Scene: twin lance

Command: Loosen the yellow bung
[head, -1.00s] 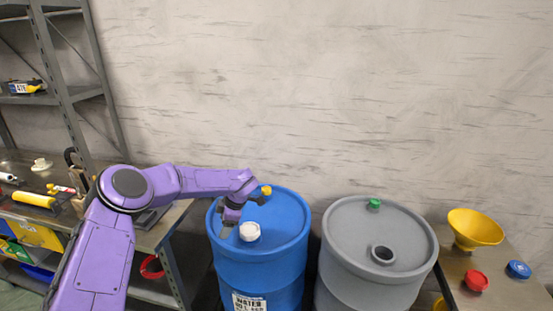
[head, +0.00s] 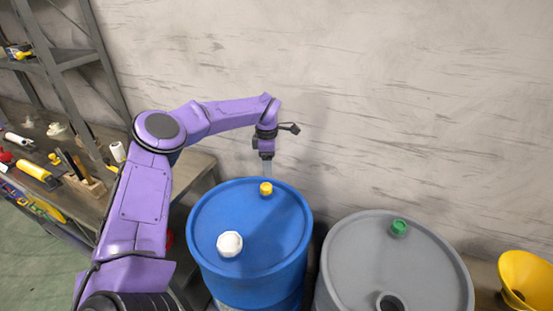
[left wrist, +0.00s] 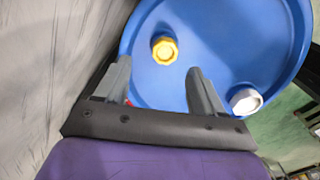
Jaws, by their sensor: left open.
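The yellow bung (head: 266,188) sits on the far part of the blue drum's top (head: 255,215). A larger white cap (head: 230,243) sits on the near left of the same top. My left gripper (head: 267,170) points down just behind the yellow bung. In the left wrist view the yellow bung (left wrist: 164,49) lies ahead of the two grey fingers, roughly between their lines. The fingers (left wrist: 160,78) are apart with nothing between them, and they appear not to touch the bung. The white cap (left wrist: 245,99) is beside the right finger there. My right gripper is not in view.
A grey drum (head: 365,255) with a green bung (head: 399,227) stands right of the blue drum. A yellow funnel (head: 524,278) is at the far right. A bench (head: 195,165) with tools is at left, and the wall is close behind the drums.

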